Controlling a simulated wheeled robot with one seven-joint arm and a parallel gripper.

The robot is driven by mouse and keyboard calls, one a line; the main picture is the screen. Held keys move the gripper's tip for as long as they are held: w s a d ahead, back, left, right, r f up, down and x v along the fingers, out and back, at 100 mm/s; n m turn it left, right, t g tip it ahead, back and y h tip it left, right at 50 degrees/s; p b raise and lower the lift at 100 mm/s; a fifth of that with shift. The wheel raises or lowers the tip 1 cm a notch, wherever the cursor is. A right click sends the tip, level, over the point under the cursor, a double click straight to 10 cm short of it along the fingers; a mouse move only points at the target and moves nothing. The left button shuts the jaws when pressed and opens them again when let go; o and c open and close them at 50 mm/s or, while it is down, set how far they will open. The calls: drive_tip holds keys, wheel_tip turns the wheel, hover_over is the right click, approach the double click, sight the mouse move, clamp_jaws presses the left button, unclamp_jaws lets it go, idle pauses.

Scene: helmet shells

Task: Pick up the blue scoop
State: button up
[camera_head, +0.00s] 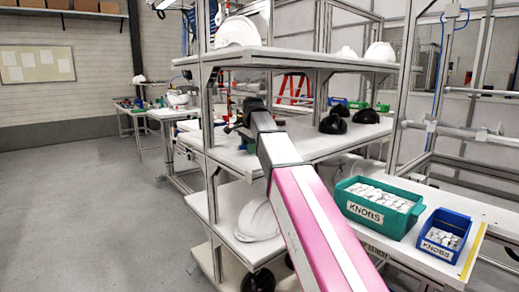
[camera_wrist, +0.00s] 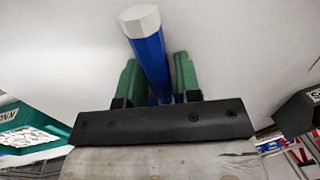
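The blue scoop's handle (camera_wrist: 148,55) shows in the wrist view as a blue bar with a pale faceted end. It runs between the two green fingers of my gripper (camera_wrist: 160,75). The fingers stand close along both sides of the handle; I cannot tell whether they press on it. The rest of the scoop is hidden behind the gripper body. In the head view my gripper (camera_head: 236,127) is at the left part of the middle shelf (camera_head: 305,140), partly hidden by my arm.
Black helmet shells (camera_head: 334,122) sit on the middle shelf to the right. White shells sit on the top shelf (camera_head: 290,58) and a white shell (camera_head: 258,222) below. A green bin of knobs (camera_head: 380,205) and a blue bin (camera_head: 446,235) stand at the right. Floor at left is clear.

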clamp_jaws()
drive_tip(key=shift+w+r, duration=0.1)
drive_tip(key=shift+r, duration=0.75)
drive_tip(key=shift+s+d+r, duration=0.1)
drive_tip(key=shift+s+r, duration=0.1)
drive_tip(key=shift+r, duration=0.3)
drive_tip(key=shift+s+d+r, duration=0.1)
drive_tip(key=shift+s+r, duration=0.05)
drive_tip(key=shift+r, duration=0.35)
drive_tip(key=s+d, duration=0.9)
drive_tip(key=s, duration=0.5)
drive_tip(key=shift+s+d, duration=0.2)
drive_tip(key=shift+d, duration=0.15)
drive_tip(key=shift+f, duration=0.1)
